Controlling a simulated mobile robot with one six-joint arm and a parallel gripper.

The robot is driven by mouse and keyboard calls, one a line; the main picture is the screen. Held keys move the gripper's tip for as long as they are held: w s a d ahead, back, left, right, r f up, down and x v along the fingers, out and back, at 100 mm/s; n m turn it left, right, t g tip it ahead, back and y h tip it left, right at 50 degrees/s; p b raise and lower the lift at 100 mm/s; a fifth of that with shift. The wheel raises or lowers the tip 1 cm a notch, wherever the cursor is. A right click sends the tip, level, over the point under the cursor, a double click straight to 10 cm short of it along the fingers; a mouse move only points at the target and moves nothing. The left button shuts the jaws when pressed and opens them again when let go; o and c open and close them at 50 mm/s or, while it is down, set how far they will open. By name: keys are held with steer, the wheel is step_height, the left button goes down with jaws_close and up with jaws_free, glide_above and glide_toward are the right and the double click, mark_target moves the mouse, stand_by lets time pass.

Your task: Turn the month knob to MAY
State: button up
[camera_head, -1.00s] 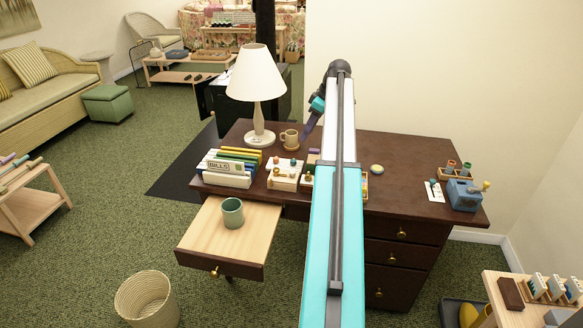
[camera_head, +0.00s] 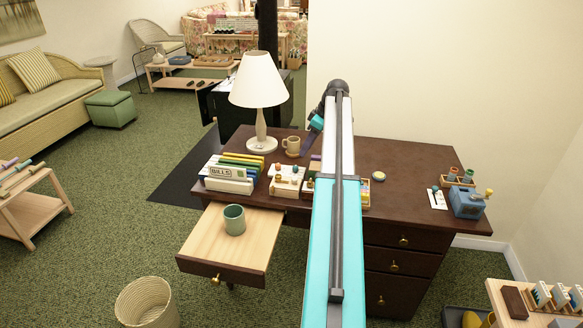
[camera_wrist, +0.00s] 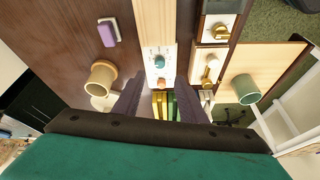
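Small light wood blocks with white faces and round knobs stand along the front of the dark desk (camera_head: 410,165); the left one (camera_head: 287,176) shows in the head view. In the wrist view a white panel (camera_wrist: 153,50) with a teal knob (camera_wrist: 160,62) and an orange knob (camera_wrist: 161,82) lies ahead, between my fingers. Its lettering is too small to read, so I cannot tell which knob is the month knob. My gripper (camera_wrist: 160,92) is open and empty, its two dark fingers apart. In the head view my arm hides the fingertips and part of the blocks.
A tan mug (camera_head: 291,146), a lamp (camera_head: 258,82) and a bills sorter (camera_head: 228,172) stand left of my arm. A green cup (camera_head: 234,219) stands on the pulled-out drawer (camera_head: 205,247). A blue sharpener (camera_head: 468,201) stands at the desk's right end.

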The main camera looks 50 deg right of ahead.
mark_target(296, 167)
steer(key=x, duration=0.9)
steer(key=shift+f+p, duration=0.1)
steer(key=shift+p, duration=0.2)
